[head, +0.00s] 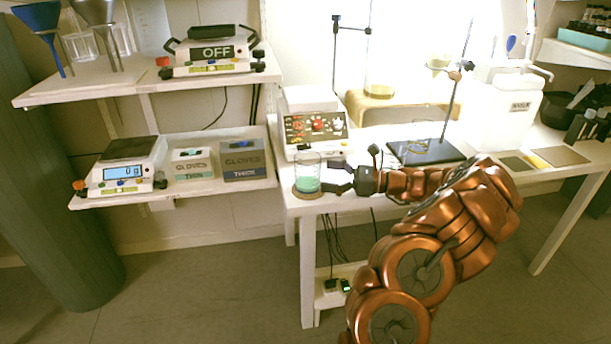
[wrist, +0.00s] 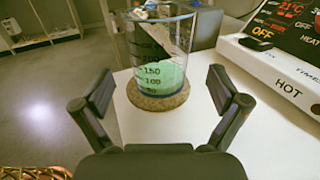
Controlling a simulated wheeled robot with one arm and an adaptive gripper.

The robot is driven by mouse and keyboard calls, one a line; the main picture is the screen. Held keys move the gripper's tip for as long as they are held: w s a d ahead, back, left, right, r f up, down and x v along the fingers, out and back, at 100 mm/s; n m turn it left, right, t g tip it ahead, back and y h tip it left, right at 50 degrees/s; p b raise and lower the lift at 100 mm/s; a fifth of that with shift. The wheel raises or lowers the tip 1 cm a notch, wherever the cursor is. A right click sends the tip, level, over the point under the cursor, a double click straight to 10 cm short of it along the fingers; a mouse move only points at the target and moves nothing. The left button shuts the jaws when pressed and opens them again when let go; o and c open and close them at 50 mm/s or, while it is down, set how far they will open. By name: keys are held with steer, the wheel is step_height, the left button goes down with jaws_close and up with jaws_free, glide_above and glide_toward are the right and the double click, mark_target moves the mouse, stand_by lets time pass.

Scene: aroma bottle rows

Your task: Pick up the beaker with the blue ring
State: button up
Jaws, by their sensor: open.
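A clear glass beaker (head: 307,174) with pale green liquid stands upright on a round cork mat (head: 306,193) at the white table's left front corner. In the wrist view the beaker (wrist: 162,50) shows dark volume marks and a bluish-grey rim; I cannot tell clearly whether this is the blue ring. The cork mat (wrist: 150,103) shows under it. My gripper (head: 335,176) is just right of the beaker, low over the table. In the wrist view my gripper (wrist: 160,92) is open and empty, its fingers apart to either side of the beaker, which stands beyond the fingertips.
A hot plate (head: 315,125) stands behind the beaker and shows close on the right in the wrist view (wrist: 285,70). A stand with a dark base (head: 424,152) is further right. Shelves at left hold scales (head: 124,170), glove boxes (head: 243,161) and other glassware (head: 80,46).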

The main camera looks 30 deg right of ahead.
mark_target(309, 173)
steer(key=shift+b+x, duration=0.4)
steer(key=shift+x, duration=2.3)
steer(key=shift+s+r, duration=0.1)
steer(key=shift+c, duration=0.3)
steer(key=c, duration=1.3)
